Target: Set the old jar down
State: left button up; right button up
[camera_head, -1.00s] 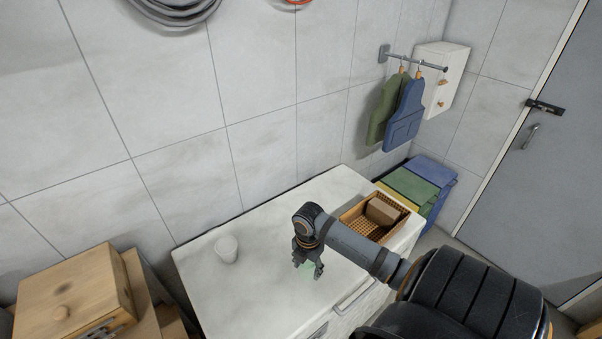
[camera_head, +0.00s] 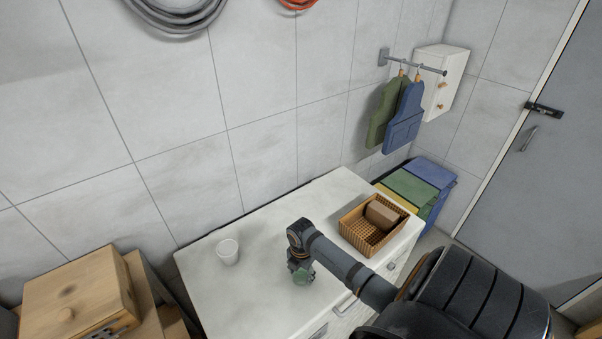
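A small green thing, which I take to be the old jar (camera_head: 302,277), shows at the fingers of my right gripper (camera_head: 299,267). The gripper points down over the white counter top (camera_head: 262,292) and appears shut on the jar. The fingers and wrist hide much of the jar. I cannot tell whether its bottom touches the counter. My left gripper is not in view.
A white cup (camera_head: 228,252) stands on the counter to the left of my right gripper. A wicker basket (camera_head: 362,241) with a brown block (camera_head: 381,215) is at the right end. A wooden box (camera_head: 80,295) is at lower left. The counter between cup and gripper is clear.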

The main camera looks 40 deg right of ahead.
jog(key=o, duration=0.5)
jog(key=shift+c, duration=0.2)
jog(key=shift+r, duration=0.5)
notch_tip(320, 180, up, 11)
jog(key=shift+r+b, duration=0.15)
jog(key=shift+b, duration=1)
